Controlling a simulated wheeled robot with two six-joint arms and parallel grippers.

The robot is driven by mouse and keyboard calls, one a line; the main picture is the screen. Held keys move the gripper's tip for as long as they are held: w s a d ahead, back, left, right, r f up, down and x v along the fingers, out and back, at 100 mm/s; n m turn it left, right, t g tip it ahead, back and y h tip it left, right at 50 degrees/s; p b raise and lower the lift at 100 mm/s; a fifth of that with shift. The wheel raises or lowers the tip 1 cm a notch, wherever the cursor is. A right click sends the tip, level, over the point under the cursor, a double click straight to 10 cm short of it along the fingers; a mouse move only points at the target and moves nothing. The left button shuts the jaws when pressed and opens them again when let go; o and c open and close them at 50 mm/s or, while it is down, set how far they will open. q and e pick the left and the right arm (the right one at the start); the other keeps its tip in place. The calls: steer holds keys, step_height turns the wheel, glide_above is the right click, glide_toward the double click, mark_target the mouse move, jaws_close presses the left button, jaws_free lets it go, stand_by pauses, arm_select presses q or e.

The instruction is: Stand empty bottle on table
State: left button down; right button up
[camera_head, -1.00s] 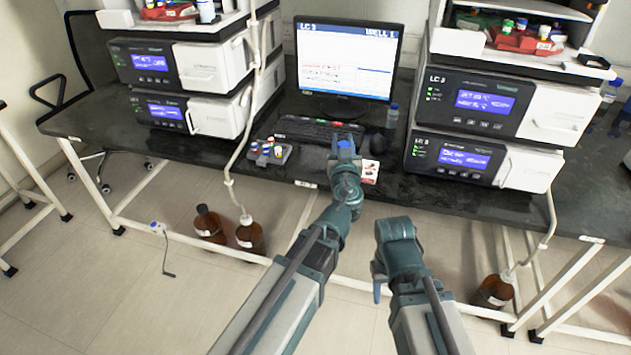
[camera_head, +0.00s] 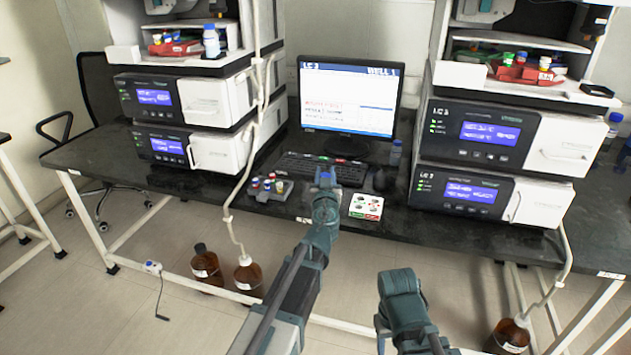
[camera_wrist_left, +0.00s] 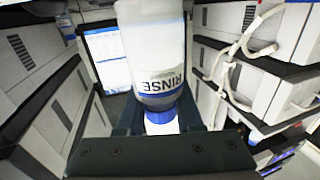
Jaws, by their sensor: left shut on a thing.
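My left gripper (camera_head: 326,181) is shut on a bottle and stands over the front of the black bench (camera_head: 420,214), before the keyboard. In the left wrist view the bottle (camera_wrist_left: 153,45) is clear and whitish, with a RINSE label that reads upside down. Its blue cap (camera_wrist_left: 160,117) is at the end nearer my gripper. In the head view only a bit of blue shows between the fingers, and the bottle's body is hidden. I cannot tell whether its base touches the bench. My right arm's end (camera_head: 400,290) is low in the head view; its jaws do not show clearly.
A white card (camera_head: 366,206) lies right of my left gripper. A vial rack (camera_head: 268,188) is to the left, with a keyboard (camera_head: 315,168) and monitor (camera_head: 347,98) behind. Another blue-capped bottle (camera_head: 396,153) stands beside the monitor. Instrument stacks flank both sides. Bench front right of the card is clear.

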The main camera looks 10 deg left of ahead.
arm_select(q)
steer(key=shift+w+a+f+b, duration=1.7)
steer(key=shift+a+f+b, duration=0.2)
steer(key=shift+f, duration=0.05)
steer(key=shift+f, duration=0.1)
steer(key=shift+f, duration=0.15)
steer(key=c, duration=0.6)
jaws_free()
steer(key=shift+o, duration=0.2)
steer(key=shift+r, duration=0.25)
steer(key=v, duration=1.2)
steer(key=shift+r, duration=0.1)
